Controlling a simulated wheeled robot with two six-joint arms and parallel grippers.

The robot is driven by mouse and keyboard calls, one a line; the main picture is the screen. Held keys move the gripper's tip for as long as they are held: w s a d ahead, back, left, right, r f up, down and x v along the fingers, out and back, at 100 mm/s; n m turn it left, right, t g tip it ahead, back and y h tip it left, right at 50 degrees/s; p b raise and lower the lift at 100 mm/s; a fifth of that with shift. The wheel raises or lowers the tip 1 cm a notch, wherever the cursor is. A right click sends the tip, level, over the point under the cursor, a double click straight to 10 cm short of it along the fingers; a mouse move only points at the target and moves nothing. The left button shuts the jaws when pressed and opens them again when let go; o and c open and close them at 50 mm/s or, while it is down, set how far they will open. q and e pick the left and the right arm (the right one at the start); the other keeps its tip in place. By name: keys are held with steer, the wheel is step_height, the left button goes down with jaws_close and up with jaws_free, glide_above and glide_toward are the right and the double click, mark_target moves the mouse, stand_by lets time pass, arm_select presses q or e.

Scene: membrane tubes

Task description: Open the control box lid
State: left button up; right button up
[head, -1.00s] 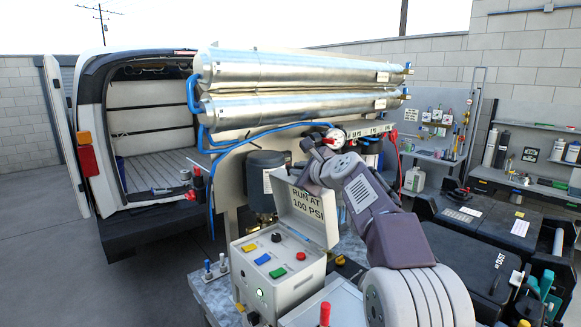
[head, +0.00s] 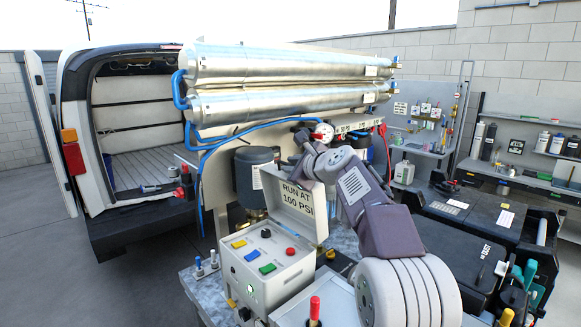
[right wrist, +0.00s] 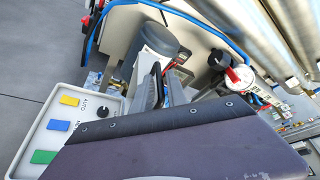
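The control box (head: 252,289) is a pale box at the front of the bench, with yellow, blue, green, red and black controls and a lit green lamp. Its lid (head: 311,228), labelled RUN AT 100 PSI, stands raised at the back edge, so the panel is uncovered. The panel (right wrist: 58,115) also shows at the left of the right wrist view. My right gripper (right wrist: 164,88) is by the raised lid; my purple wrist part covers much of that view. Its finger gap and any contact with the lid are unclear. My left gripper is out of view.
A dark canister (head: 251,178) and a pressure gauge (head: 323,132) are behind the lid. Two steel membrane tubes (head: 280,82) run above, with blue hoses (head: 215,145) at the left. A red-handled tool (head: 314,308) stands in front of the box.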

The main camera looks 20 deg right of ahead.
steer(key=b+v, duration=0.2)
steer(key=v, duration=0.6)
steer(key=shift+s+b, duration=0.25)
steer(key=shift+b, duration=0.1)
steer(key=shift+d, duration=0.1)
